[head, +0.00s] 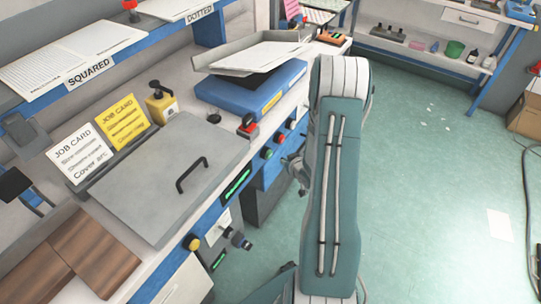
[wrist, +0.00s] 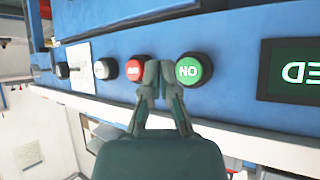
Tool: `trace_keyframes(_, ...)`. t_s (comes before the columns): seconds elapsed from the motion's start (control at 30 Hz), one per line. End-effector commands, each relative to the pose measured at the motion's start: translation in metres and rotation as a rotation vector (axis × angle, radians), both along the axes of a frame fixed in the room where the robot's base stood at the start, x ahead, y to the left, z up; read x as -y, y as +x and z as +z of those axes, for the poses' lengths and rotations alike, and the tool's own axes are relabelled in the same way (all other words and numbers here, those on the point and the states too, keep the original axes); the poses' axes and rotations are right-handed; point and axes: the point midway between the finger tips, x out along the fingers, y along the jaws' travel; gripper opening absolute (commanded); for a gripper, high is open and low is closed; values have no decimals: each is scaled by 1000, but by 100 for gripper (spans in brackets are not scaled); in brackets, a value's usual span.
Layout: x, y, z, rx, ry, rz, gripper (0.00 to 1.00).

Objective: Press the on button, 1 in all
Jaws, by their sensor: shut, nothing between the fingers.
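The on button is a round green button (wrist: 190,69) with a black rim on the blue panel (wrist: 225,45). Its lettering appears upside down in the wrist view. In the head view the green button (head: 267,153) is on the front of the bench. My gripper (wrist: 159,72) is shut and empty, its fingertips in front of the panel between the green and red buttons, overlapping the green button's near edge in the picture. Whether they touch it cannot be told. In the head view my gripper (head: 293,168) is partly hidden beside my arm.
A red button (wrist: 135,70), a white button (wrist: 104,68) and a black knob (wrist: 62,70) line up beside the green one. A lit display (wrist: 290,70) is on its other side. A grey lid with a handle (head: 180,175) lies on the bench.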

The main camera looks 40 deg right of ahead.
Motion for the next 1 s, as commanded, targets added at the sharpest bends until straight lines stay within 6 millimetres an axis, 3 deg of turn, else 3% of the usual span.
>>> trace_keyframes(0.3,-13,24,1,0,-4,2,0)
trace_keyframes(1.0,-12,25,1,1,-2,0,0)
